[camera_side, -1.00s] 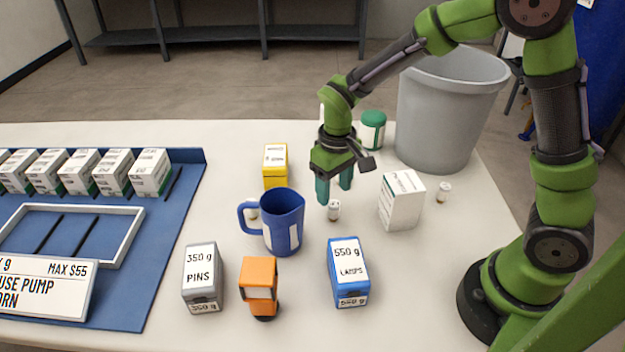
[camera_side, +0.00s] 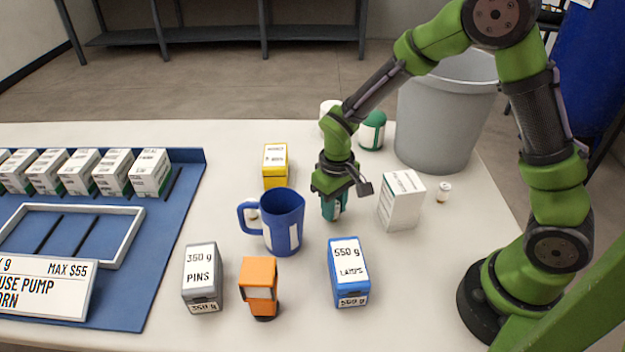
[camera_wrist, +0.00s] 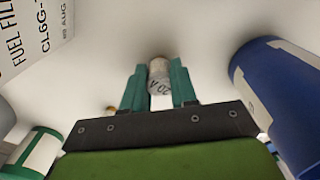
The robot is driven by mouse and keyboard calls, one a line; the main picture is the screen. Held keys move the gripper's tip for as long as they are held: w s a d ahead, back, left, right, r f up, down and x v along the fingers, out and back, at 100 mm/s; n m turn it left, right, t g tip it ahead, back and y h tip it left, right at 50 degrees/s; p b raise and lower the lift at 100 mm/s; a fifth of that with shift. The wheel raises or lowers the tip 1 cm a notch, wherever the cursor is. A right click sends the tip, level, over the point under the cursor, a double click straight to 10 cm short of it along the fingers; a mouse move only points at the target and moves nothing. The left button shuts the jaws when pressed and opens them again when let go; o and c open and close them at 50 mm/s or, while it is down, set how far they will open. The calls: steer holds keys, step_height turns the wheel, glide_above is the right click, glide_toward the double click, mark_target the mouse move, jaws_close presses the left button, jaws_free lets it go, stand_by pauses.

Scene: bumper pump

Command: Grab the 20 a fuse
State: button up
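The 20 A fuse (camera_wrist: 160,75) is a small pale cylinder with a grey end and "20 A" print, seen in the wrist view between the two green fingers. My gripper (camera_wrist: 160,88) has a finger close against each side of it, with no clear gap. In the side view my gripper (camera_side: 334,210) points down at the table, right of the blue mug. Its fingers stand close together and mostly hide the fuse there.
The blue mug (camera_side: 284,222) stands left of my gripper and a white box (camera_side: 401,200) stands right. A blue lamps box (camera_side: 348,272), orange item (camera_side: 259,278) and grey pins box (camera_side: 202,278) are in front. Another small white cylinder (camera_side: 443,192) stands near the grey bin (camera_side: 440,120).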

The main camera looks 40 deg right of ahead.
jaws_close()
steer(key=shift+r, duration=0.15)
